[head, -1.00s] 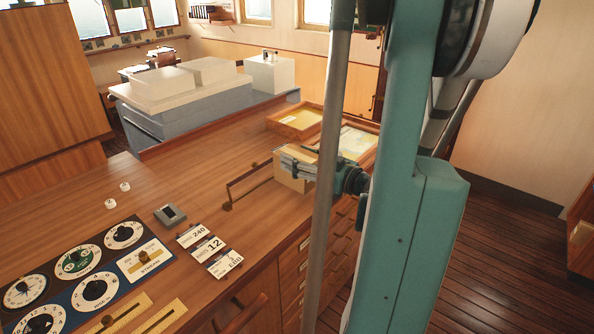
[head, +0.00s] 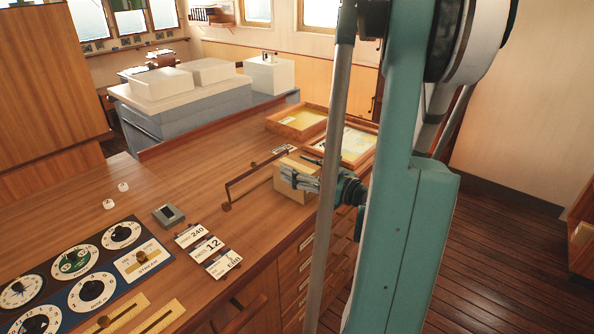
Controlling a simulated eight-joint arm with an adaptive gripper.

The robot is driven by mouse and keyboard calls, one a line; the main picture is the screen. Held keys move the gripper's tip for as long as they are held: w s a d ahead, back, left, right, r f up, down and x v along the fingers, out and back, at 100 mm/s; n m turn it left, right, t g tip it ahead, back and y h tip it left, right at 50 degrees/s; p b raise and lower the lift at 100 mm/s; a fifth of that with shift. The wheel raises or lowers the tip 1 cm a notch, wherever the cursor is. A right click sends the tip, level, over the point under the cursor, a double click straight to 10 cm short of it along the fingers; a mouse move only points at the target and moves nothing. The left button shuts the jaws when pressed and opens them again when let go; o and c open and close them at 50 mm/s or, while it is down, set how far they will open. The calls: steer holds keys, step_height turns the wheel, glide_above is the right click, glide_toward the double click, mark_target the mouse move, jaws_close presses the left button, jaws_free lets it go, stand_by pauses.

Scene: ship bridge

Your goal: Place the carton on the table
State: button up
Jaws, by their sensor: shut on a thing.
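The carton (head: 290,190) is a small light-brown box in the head view, near the right edge of the wooden table (head: 190,165). My gripper (head: 298,177) reaches in from the right, and its grey fingers are shut on the carton. The fingers cover part of the carton's upper side. The carton looks upright. It is at or just above the table top; I cannot tell if its underside touches the wood. My arm's pole and teal column hide the wrist side in part.
A raised wooden rail (head: 255,180) stands just left of the carton. Two shallow wooden trays with papers, a near one (head: 345,150) and a far one (head: 297,118), lie behind it. Number cards (head: 207,248) and a dial panel (head: 85,268) occupy the front. Clear wood lies left of the rail.

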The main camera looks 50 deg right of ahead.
steer(key=shift+f, duration=0.3)
steer(key=o, duration=1.1)
steer(key=shift+r, duration=0.2)
steer(key=shift+s+p, duration=0.75)
steer(key=shift+s, duration=5.25)
